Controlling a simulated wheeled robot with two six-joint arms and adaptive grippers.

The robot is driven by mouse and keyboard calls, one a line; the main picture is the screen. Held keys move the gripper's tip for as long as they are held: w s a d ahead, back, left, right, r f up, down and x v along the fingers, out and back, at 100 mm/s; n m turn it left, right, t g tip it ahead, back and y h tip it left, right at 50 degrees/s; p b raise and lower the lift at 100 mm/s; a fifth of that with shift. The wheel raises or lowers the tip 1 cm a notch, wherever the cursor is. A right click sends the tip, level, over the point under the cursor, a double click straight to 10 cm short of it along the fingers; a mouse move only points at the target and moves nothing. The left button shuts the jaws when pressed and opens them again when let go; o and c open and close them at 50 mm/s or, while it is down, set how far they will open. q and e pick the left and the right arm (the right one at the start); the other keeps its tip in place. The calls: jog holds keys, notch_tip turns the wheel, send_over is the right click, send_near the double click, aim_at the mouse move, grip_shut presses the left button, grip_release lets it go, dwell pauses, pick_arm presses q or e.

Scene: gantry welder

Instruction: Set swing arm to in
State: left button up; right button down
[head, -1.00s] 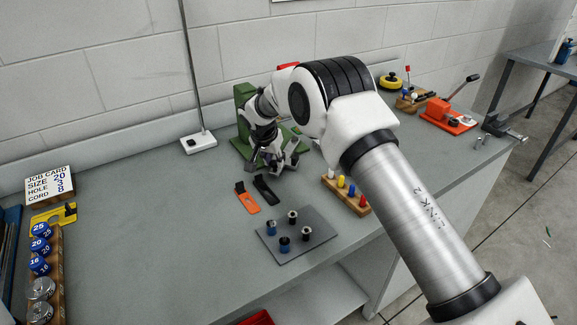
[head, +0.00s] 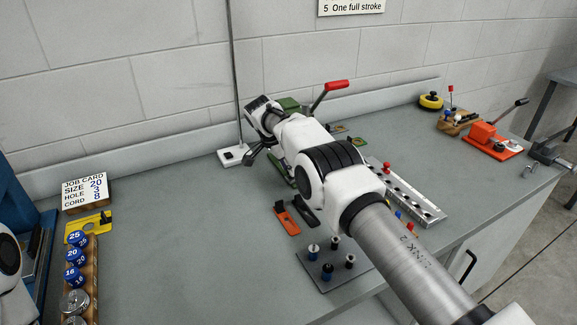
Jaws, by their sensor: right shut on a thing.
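The green gantry welder (head: 289,104) stands near the wall in the head view, mostly hidden behind my right arm. Its lever with a red handle (head: 336,86) sticks up to the right. My right gripper (head: 257,156) is at the welder's left side, by the white stand base. It is shut on a part there, which appears to be the swing arm; my wrist and fingers hide that part, so its exact position cannot be told. My left gripper is out of view; only a bit of my left arm shows at the left edge.
A white stand base (head: 232,156) with a thin pole is close left of my gripper. An orange tag (head: 287,219) and a grey plate with several pegs (head: 318,277) lie in front. A perforated metal rail (head: 415,197) lies right. The left middle of the bench is clear.

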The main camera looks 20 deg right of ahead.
dwell(0.4)
jog(key=c, duration=0.9)
grip_release()
jog(key=shift+w+d+f, duration=0.1)
jog(key=v, duration=0.7)
jog(key=shift+r, duration=0.2)
